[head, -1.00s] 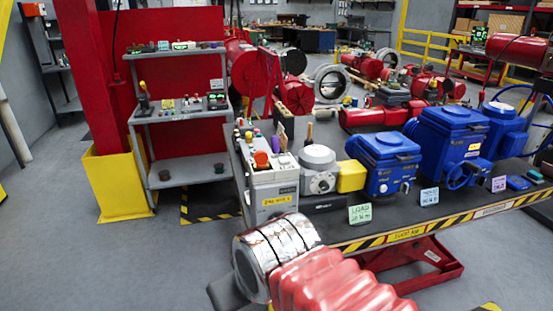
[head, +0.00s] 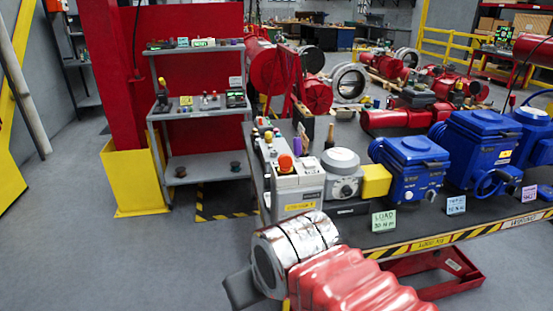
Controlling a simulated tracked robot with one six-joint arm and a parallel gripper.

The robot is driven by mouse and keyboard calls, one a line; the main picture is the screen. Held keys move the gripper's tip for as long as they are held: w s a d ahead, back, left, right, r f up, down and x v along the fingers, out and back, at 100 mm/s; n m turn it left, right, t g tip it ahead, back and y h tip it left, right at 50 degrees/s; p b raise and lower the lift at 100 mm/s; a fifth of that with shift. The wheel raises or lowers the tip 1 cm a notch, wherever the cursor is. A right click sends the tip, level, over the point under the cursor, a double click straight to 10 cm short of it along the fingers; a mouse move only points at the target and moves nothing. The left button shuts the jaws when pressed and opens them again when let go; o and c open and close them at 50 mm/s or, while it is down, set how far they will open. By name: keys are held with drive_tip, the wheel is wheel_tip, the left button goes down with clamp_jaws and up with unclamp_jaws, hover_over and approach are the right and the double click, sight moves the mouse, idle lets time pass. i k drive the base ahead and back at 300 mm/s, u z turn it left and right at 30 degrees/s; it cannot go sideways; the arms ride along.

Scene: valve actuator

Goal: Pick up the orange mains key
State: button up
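I cannot make out an orange mains key for certain. A grey control box (head: 292,190) with a yellow label stands at the near left corner of the dark bench. An orange-red round knob (head: 285,163) sits on top of it; I cannot tell whether this is the key. Several small coloured parts stand behind the knob. My arm, in silver and red sleeves, crosses the bottom of the head view in front of the bench. My gripper is not clearly in view.
Blue valve actuators (head: 410,170) and a yellow block (head: 375,181) stand along the bench (head: 350,222) with small label cards. A grey shelf trolley (head: 208,168) stands left, beside a red post in a yellow base (head: 133,180). The floor at lower left is clear.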

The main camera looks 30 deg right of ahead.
sight(285, 161)
drive_tip(key=i, duration=0.85)
drive_tip(key=z, duration=0.05)
